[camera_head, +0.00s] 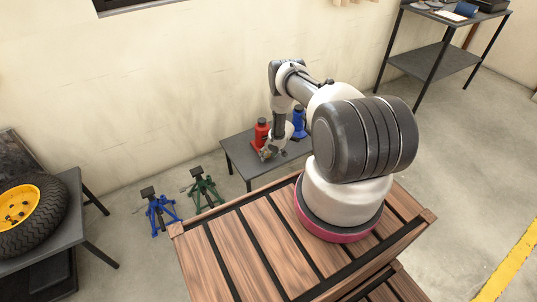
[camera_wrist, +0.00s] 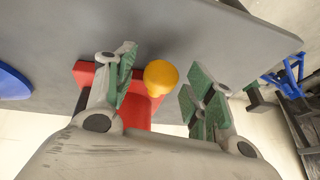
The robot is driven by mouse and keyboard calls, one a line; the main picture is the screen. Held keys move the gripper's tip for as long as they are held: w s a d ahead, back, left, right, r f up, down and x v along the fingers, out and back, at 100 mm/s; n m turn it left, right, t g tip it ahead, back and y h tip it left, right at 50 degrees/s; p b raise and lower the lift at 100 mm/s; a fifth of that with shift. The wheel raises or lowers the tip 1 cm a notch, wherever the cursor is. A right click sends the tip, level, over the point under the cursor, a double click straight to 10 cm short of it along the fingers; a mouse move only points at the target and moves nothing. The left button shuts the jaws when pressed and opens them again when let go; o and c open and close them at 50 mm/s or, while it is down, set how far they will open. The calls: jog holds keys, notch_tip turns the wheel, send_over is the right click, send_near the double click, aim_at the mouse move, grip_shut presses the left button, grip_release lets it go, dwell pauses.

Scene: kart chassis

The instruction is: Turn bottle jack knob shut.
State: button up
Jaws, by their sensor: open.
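A red bottle jack (camera_head: 261,131) stands upright on a small grey table (camera_head: 240,151) by the wall. My gripper (camera_head: 270,153) is low beside it, at its near side. In the wrist view, my gripper (camera_wrist: 160,92) is open, with its green-padded fingers to either side of a round yellow-orange knob (camera_wrist: 161,77). The knob sits in front of the red jack base (camera_wrist: 140,112), slightly nearer the left finger. I cannot tell whether either pad touches it. The knob cannot be made out in the head view. The lower part of the jack is partly hidden by my gripper.
A blue bottle jack (camera_head: 299,122) stands on the same table to the right, behind my arm. A blue jack stand (camera_head: 160,212) and a green one (camera_head: 203,187) are on the floor to the left. A wheel (camera_head: 30,212) lies on a table at far left.

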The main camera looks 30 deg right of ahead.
jog(key=v, duration=1.2)
